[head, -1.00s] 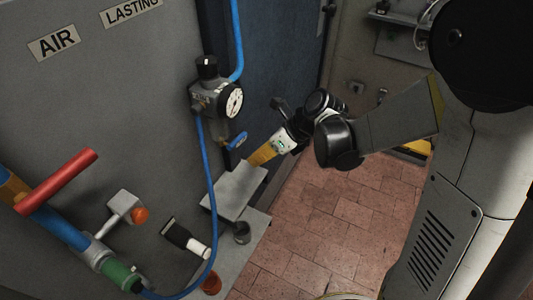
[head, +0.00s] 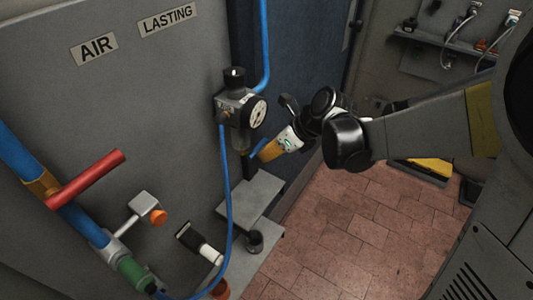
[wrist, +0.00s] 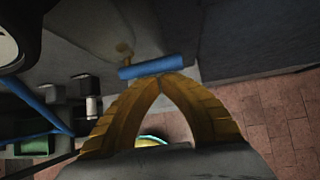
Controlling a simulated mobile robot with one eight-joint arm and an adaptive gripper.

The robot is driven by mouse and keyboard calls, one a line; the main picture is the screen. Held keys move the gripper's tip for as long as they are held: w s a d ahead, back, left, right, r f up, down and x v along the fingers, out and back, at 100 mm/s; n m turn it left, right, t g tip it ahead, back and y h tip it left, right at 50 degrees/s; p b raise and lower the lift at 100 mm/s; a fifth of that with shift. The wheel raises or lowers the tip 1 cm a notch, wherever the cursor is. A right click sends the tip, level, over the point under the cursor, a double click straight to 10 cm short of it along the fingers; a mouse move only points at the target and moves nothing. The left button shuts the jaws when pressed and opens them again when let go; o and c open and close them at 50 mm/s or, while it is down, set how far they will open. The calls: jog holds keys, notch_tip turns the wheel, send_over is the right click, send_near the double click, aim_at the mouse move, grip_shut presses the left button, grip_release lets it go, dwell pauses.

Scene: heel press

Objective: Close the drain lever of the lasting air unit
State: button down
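The lasting air unit (head: 236,108) is a grey regulator with a black knob and a round gauge, on the wall panel under the AIR and LASTING labels. Its blue drain lever (head: 258,148) sticks out to the right below the bowl. In the wrist view the lever (wrist: 153,67) lies crosswise just beyond my fingertips, beside a brass fitting. My gripper (head: 263,156) has yellow fingers whose tips meet in a pointed arch in the wrist view (wrist: 160,79). The tips are at the lever, touching or very nearly so; I cannot tell which. The lever does not appear between them.
A blue hose (head: 226,190) hangs just left of the unit. A grey bracket plate (head: 250,196) sits below my gripper. At left are a red handle (head: 86,179) on a blue pipe and a lever with an orange knob (head: 158,217). Tiled floor is open at right.

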jog(key=shift+w+r, duration=0.1)
jog(key=shift+w, duration=0.1)
jog(key=shift+r, duration=0.1)
